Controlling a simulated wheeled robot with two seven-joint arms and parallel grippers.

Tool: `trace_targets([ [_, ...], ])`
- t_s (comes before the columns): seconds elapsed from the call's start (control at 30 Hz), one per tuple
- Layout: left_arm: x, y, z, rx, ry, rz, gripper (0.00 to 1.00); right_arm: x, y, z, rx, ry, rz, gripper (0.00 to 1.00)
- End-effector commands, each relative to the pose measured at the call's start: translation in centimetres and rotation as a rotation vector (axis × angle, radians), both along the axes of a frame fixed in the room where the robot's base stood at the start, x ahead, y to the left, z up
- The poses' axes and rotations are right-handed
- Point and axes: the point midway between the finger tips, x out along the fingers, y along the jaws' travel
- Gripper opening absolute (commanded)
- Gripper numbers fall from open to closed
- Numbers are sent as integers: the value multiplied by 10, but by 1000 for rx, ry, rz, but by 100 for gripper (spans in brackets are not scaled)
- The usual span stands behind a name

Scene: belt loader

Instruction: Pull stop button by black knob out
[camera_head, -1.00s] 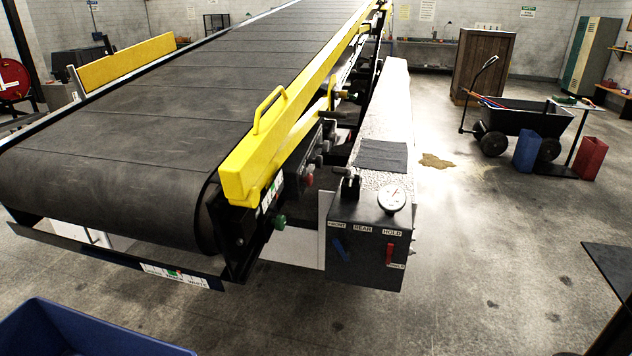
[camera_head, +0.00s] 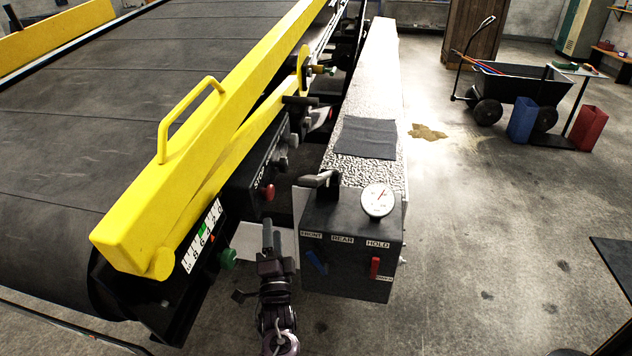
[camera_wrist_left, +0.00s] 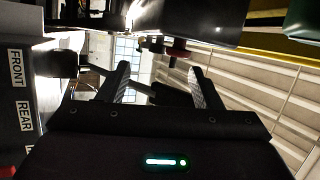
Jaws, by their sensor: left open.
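The black panel with STOP lettering (camera_head: 262,172) sits on the belt loader's side, under the yellow rail. A black knob (camera_head: 281,164) sticks out of it, and a red knob (camera_head: 268,193) is at its lower end. My left gripper (camera_head: 267,232) is below and in front of these knobs, beside the control box, apart from the knobs. In the left wrist view the gripper (camera_wrist_left: 158,70) is open, with nothing clearly held between its fingers. A red knob (camera_wrist_left: 178,51) shows ahead, near the right finger. Which knob is the stop button's is unclear. My right gripper is not visible.
A dark control box (camera_head: 350,250) with a gauge (camera_head: 378,200) stands close right of the left gripper. A green knob (camera_head: 228,258) is to its left. The yellow rail (camera_head: 200,150) runs above. Floor at right is open, with a cart (camera_head: 515,85) farther back.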

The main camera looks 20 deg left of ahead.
Motion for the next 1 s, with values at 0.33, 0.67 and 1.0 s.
trace_targets([
  [0.33,22,21,39,47,-37,43,59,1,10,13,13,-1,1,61],
  [0.67,54,41,53,46,-33,40,59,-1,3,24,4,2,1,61],
  [1.0,57,43,54,44,-34,39,58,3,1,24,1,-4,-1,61],
])
